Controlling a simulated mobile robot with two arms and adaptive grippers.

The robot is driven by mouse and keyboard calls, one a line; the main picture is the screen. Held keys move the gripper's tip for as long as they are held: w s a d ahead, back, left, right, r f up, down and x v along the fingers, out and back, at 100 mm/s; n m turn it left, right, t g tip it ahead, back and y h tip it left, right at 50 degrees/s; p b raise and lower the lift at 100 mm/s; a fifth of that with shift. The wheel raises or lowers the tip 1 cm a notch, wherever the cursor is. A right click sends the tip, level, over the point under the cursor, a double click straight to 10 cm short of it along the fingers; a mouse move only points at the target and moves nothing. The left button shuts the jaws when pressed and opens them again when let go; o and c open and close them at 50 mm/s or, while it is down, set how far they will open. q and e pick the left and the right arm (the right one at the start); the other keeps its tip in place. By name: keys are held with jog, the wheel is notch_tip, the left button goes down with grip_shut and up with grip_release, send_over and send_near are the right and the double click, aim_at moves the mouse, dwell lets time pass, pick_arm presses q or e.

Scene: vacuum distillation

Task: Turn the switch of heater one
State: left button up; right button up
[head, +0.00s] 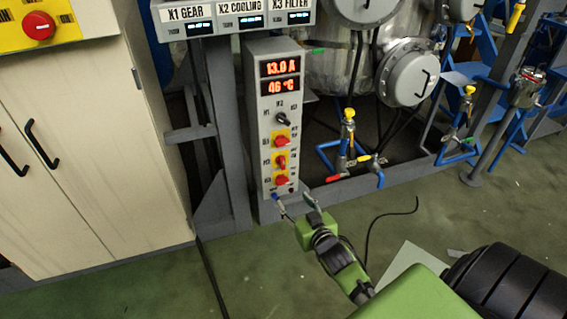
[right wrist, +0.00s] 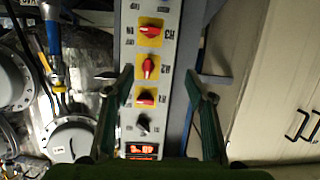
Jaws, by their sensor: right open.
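A grey control box (head: 264,128) stands upright in the head view. It carries two lit red displays, a black selector knob (head: 283,119) and three red rotary switches on yellow plates: upper (head: 281,141), middle (head: 281,160) and lower (head: 281,180). The middle handle is upright; the other two look turned sideways. My right gripper (head: 295,202) is open and empty, in front of the box's lower end in the picture. In the right wrist view, its fingers (right wrist: 159,80) flank the inverted switch column, apart from the switches. My left gripper is out of view.
A beige cabinet (head: 88,140) with black handles stands left of the box. A labelled display panel (head: 235,12) is above it. Valves and blue pipes (head: 350,150) and a metal vessel (head: 330,70) are to the right. A dark cable (head: 385,218) lies on the green floor.

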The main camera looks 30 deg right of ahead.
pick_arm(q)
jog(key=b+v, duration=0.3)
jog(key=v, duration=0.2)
pick_arm(e)
notch_tip(320, 180, up, 10)
jog(key=w+d+t+h, duration=0.1)
jog(key=d+t, duration=0.2)
jog(key=b, duration=0.1)
send_near(284, 144)
jog(key=x, duration=0.2)
jog(key=shift+m, duration=0.4)
jog(key=b+x, duration=0.1)
jog(key=x, duration=0.5)
jog(key=shift+w+b, duration=0.3)
jog(key=shift+b, duration=0.05)
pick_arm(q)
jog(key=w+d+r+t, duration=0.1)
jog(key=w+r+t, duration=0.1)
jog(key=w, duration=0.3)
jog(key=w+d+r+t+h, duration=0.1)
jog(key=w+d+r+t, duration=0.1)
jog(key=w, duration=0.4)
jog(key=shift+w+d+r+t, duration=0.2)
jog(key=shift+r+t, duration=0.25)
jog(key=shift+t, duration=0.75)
pick_arm(e)
jog(key=shift+w+d, duration=0.1)
jog(key=shift+w, duration=0.25)
jog(key=c, duration=1.1)
